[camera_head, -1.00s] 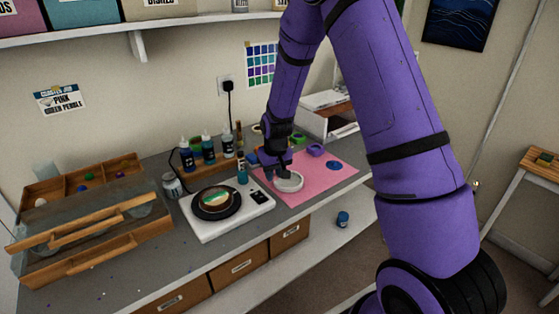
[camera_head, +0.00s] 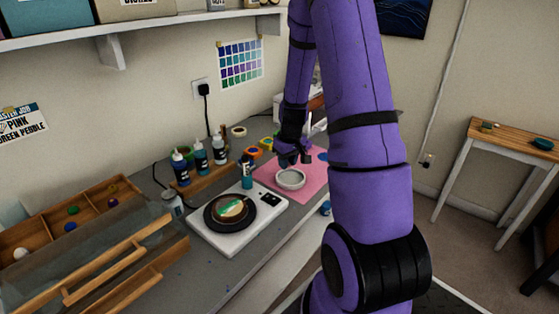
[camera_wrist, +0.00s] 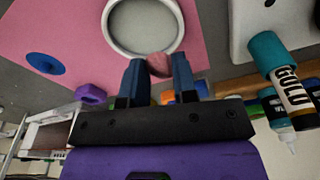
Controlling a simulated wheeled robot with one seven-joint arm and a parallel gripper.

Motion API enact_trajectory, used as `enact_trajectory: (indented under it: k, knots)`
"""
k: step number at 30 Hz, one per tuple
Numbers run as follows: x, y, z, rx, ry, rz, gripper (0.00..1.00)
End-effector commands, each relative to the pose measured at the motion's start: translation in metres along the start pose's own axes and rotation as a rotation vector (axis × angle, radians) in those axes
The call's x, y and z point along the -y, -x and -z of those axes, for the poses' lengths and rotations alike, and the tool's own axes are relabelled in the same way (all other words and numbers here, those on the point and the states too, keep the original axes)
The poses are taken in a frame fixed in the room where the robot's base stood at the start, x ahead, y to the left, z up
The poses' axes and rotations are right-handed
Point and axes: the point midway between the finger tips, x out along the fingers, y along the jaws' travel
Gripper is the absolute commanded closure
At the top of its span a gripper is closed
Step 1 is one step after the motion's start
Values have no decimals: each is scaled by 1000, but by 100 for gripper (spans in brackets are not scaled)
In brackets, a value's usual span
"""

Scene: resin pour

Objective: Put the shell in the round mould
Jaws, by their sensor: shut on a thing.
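The round mould (camera_head: 291,186) is a pale ring-walled dish on the pink mat (camera_head: 268,176). It also shows at the top of the wrist view (camera_wrist: 138,50), and its inside looks grey and empty. My gripper (camera_wrist: 159,70) is shut on a small pinkish thing (camera_wrist: 159,63), which looks like the shell, at the mould's edge nearest the gripper in the wrist view. In the head view my gripper (camera_head: 293,163) is at the mould's far side, and the shell is hidden there. I cannot tell its height above the mat.
A white scale (camera_head: 216,236) with a black round dish (camera_head: 229,212) stands left of the mat. Several bottles, including a teal one (camera_wrist: 279,65), stand behind it. A wooden compartment box (camera_head: 60,225) is at left. A blue disc (camera_wrist: 46,63) lies on the mat.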

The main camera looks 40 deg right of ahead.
Motion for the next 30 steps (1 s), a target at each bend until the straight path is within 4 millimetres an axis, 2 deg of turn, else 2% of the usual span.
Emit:
enact_trajectory:
  k: [18,30]
  knots:
    - [1,-46,-6,2,0,1,95]
    - [1,-50,-6,0,1,0,95]
